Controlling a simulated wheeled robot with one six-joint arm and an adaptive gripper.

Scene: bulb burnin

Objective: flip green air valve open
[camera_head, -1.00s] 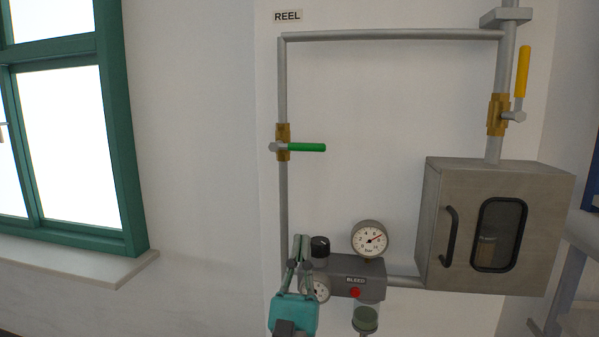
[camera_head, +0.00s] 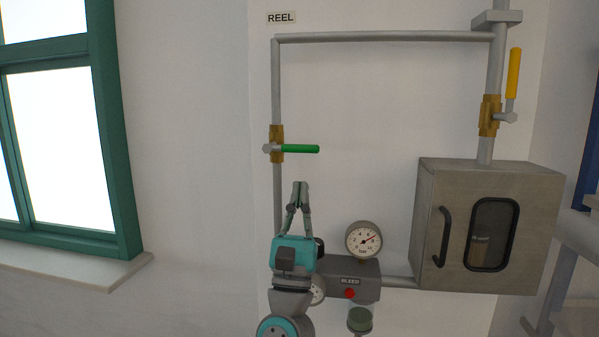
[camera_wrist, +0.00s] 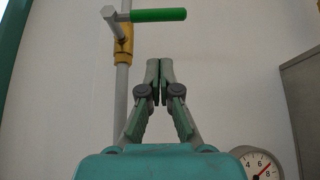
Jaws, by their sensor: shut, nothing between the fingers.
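The green valve handle (camera_head: 300,149) sticks out level to the right from a brass valve body (camera_head: 277,143) on the left vertical pipe, crosswise to that pipe. My gripper (camera_head: 300,184) points up just below the handle, apart from it, with its fingertips together and nothing between them. In the wrist view the green handle (camera_wrist: 158,15) lies above the shut fingertips (camera_wrist: 160,62), and the brass body (camera_wrist: 123,44) is up and to the left of them.
A yellow-handled valve (camera_head: 513,75) stands upright on the right pipe above a grey cabinet (camera_head: 455,225). A pressure gauge (camera_head: 364,241) and a grey block with a red button (camera_head: 350,293) are right of my gripper. The wall between the pipes is clear.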

